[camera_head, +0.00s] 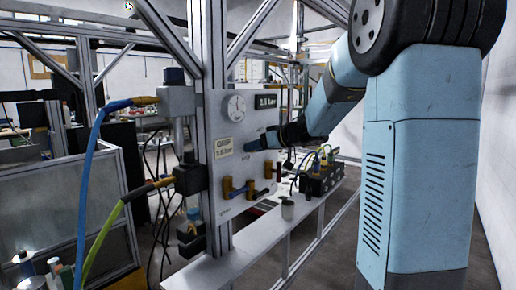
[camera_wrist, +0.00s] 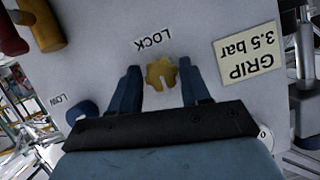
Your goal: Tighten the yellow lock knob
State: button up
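The yellow lock knob (camera_wrist: 161,73) sits on a pale panel beside an upside-down LOCK label (camera_wrist: 155,39) in the wrist view. My gripper (camera_wrist: 159,65) is open, with one dark blue finger on each side of the knob. Small gaps show between the knob and both fingers, so they look apart from it. In the head view my gripper (camera_head: 268,141) reaches the panel (camera_head: 225,165) from the right, just right of the GRIP 3.5 bar label. The knob cannot be made out there, behind my gripper.
The panel also carries a gauge (camera_head: 236,107), a small display (camera_head: 265,101) and brownish-yellow handles (camera_head: 239,187) lower down. A blue part (camera_wrist: 81,112) sits left of my fingers. A grey cup (camera_head: 287,209) and black connector box (camera_head: 320,180) stand on the bench.

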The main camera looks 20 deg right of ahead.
jog(key=c, duration=0.6)
jog(key=shift+d, duration=0.2)
jog(key=shift+c, duration=0.2)
jog(key=shift+a, duration=0.1)
